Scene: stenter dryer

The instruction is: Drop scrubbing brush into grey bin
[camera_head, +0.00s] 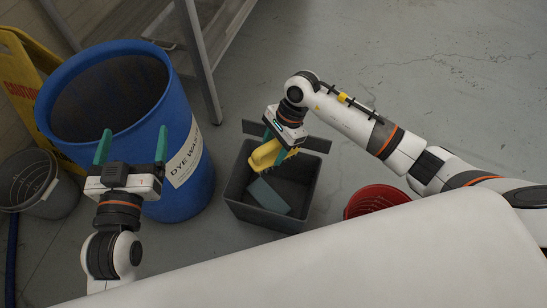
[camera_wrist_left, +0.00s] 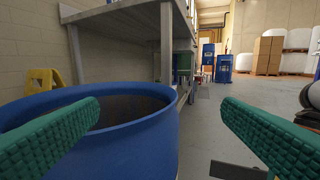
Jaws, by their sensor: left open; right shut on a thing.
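The grey bin (camera_head: 262,219) stands on the floor at the middle of the head view, and a flat blue-grey piece (camera_head: 268,196) lies in it. My right gripper (camera_head: 279,147) is over the bin, shut on the yellow scrubbing brush (camera_head: 265,155). The brush is at or just above the bin's opening; its exact height is hard to tell, and its far side is hidden by the gripper. My left gripper (camera_head: 132,148) is open and empty in front of the blue drum. Its green fingers also show in the left wrist view (camera_wrist_left: 160,128).
A blue drum (camera_head: 190,150) labelled dye waste stands left of the bin. A red basket (camera_head: 376,198) is right of it. A grey bucket (camera_head: 55,200) and a yellow caution sign (camera_head: 22,75) are at far left. A metal table leg (camera_head: 200,70) stands behind. Floor at upper right is clear.

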